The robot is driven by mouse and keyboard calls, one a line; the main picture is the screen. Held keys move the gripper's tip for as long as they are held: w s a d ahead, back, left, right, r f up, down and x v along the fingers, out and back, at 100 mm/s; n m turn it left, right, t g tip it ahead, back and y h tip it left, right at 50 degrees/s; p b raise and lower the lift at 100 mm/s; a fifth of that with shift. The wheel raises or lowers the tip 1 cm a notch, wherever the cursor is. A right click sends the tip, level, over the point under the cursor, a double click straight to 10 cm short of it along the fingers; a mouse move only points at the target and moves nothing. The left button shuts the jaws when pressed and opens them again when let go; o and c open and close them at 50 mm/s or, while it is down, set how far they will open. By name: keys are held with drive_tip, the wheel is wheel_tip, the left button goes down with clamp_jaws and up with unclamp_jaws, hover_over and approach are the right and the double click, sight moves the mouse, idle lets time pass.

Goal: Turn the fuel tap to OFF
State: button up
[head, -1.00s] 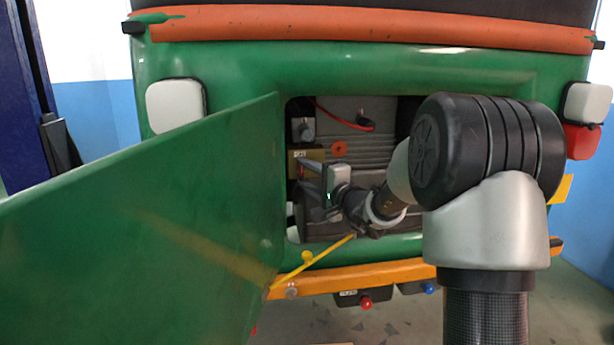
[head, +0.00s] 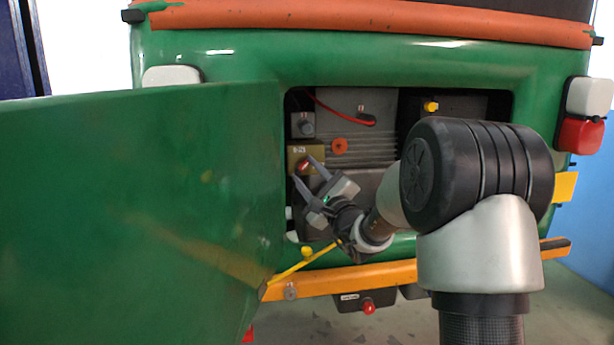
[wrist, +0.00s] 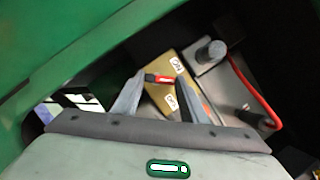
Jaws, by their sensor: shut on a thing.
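The fuel tap is a brass-coloured block (head: 316,151) with a small red lever (head: 303,166), at the left side of the open engine bay. In the wrist view the red lever (wrist: 163,79) lies between the fingertips, in front of the brass block (wrist: 160,98) and its two small white labels, too small to read surely. My gripper (head: 305,169) is shut on the red lever, its fingers tilted up and to the left in the head view. The fingers (wrist: 161,75) hide part of the block in the wrist view.
The open green door (head: 140,200) stands close to the left of my gripper. A red cable (head: 340,112), an orange-red knob (head: 339,146) and a grey box (head: 303,124) are near the tap. A yellow bar (head: 400,273) runs below the bay.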

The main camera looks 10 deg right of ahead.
drive_tip(key=m+t+h, duration=0.1)
drive_tip(key=m, duration=0.3)
drive_tip(key=shift+f+p, duration=0.15)
drive_tip(key=shift+p, duration=0.25)
drive_tip(key=shift+m+t+h+p, duration=0.3)
drive_tip(key=shift+m+h+p, duration=0.4)
drive_tip(key=shift+m+p, duration=0.4)
drive_tip(key=shift+c, duration=0.2)
drive_tip(key=shift+o, duration=0.2)
drive_tip(key=m+h+p, duration=0.1)
drive_tip(key=m+p, duration=0.2)
drive_tip(key=p, duration=0.2)
drive_tip(key=shift+a+m+t+h, duration=0.1)
drive_tip(key=shift+m+t+h, duration=0.3)
drive_tip(key=shift+a+f+m+h+p, duration=0.15)
drive_tip(key=shift+m+h+p, duration=0.25)
drive_tip(key=shift+m+p, duration=0.5)
drive_tip(key=shift+f+p, duration=0.1)
drive_tip(key=shift+p, duration=0.2)
drive_tip(key=o, duration=1)
drive_tip(key=shift+o, duration=0.2)
drive_tip(key=shift+s, duration=0.15)
